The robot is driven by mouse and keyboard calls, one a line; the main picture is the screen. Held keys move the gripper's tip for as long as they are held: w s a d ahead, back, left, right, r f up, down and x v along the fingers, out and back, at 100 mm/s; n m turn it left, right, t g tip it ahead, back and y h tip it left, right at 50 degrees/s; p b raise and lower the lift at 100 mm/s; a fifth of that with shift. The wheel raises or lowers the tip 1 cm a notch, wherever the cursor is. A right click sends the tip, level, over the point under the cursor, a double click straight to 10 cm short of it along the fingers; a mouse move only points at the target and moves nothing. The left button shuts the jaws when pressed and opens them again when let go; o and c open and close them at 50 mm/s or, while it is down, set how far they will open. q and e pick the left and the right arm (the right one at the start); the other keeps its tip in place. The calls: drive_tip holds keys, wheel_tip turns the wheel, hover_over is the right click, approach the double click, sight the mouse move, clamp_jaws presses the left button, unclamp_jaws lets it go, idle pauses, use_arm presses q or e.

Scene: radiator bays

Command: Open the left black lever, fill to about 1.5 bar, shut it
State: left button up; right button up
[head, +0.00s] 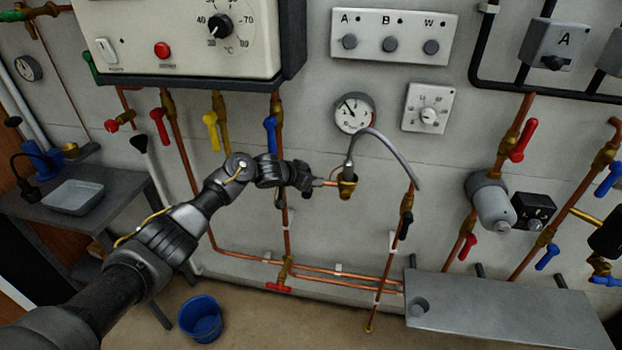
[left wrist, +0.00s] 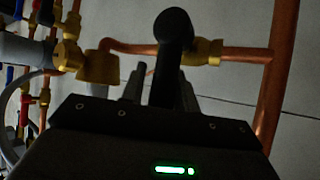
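My left gripper (head: 308,178) is at the left end of the filling loop, by the brass valve on the short copper branch. In the left wrist view the left black lever (left wrist: 173,32) sticks up between the two fingers of my left gripper (left wrist: 158,88). A gap seems to show between the lever and the left finger; contact is unclear. In the head view my gripper hides this lever. A grey hose (head: 388,143) arches from a brass fitting (head: 347,186) to the right valve, with its own black lever (head: 405,224). The round pressure gauge (head: 355,113) is above; its reading is too small to tell. My right gripper is out of view.
A blue lever (head: 270,134) hangs under the boiler (head: 190,38), just above my left wrist. A white dial box (head: 429,108) is right of the gauge. A grey bench (head: 510,308) stands lower right, a blue bucket (head: 201,319) on the floor. Copper pipes run along the wall.

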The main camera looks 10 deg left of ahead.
use_arm(q)
drive_tip(key=shift+s+a, duration=0.1)
drive_tip(key=b+v, duration=0.1)
drive_tip(key=v, duration=0.9)
drive_tip(key=shift+s+r, duration=0.2)
drive_tip(key=shift+a+f, duration=0.1)
